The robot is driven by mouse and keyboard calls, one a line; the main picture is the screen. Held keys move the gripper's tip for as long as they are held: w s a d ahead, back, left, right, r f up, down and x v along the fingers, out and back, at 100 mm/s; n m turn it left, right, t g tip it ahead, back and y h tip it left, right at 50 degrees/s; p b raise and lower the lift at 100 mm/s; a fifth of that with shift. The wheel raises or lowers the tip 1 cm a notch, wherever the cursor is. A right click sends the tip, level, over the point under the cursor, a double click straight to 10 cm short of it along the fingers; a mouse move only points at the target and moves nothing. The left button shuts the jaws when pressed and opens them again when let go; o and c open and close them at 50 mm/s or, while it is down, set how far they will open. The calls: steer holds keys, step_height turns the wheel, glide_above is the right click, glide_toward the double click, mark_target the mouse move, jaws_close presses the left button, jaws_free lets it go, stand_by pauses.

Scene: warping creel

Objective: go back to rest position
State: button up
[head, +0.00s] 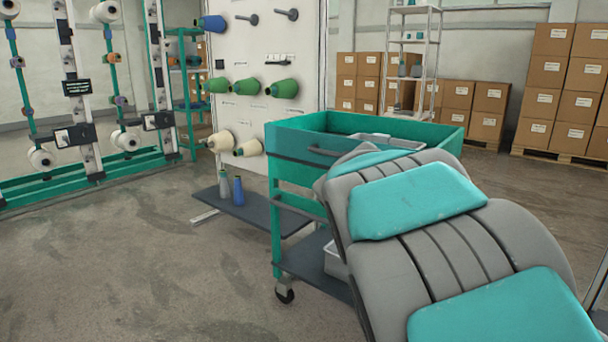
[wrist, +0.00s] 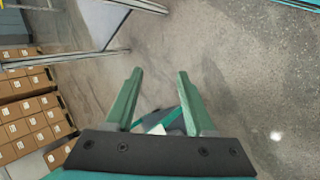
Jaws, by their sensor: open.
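My gripper (wrist: 160,74) shows in the wrist view as two green fingers on a dark bar. The fingers stand apart with nothing between their tips. Bare concrete floor shows beyond them. In the head view my grey and teal arm fills the lower right, and my gripper cannot be seen there.
A green trolley (head: 291,146) stands behind my arm, partly hidden by it. A white peg board (head: 235,110) holds several coloured cones. The creel frame (head: 75,95) stands at left. Stacked boxes (head: 551,72) and a metal rack (head: 437,45) are behind. Floor at lower left is clear.

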steer(key=s+a+f+y+p, duration=0.1)
steer(key=s+a+f+y, duration=0.1)
steer(key=s, duration=0.7)
steer(key=s+a+f+m+g+y, duration=0.1)
steer(key=s+a+f+y, duration=0.1)
steer(key=s+a, duration=0.3)
steer(key=s+a+f+g+y+p, duration=0.1)
steer(key=s+a+f+y, duration=0.1)
steer(key=s, duration=1)
steer(key=shift+s+a+f+m+y+p, duration=0.15)
steer(key=shift+s+a+m+y+p, duration=0.2)
steer(key=shift+a+y, duration=0.45)
steer(key=shift+d, duration=0.2)
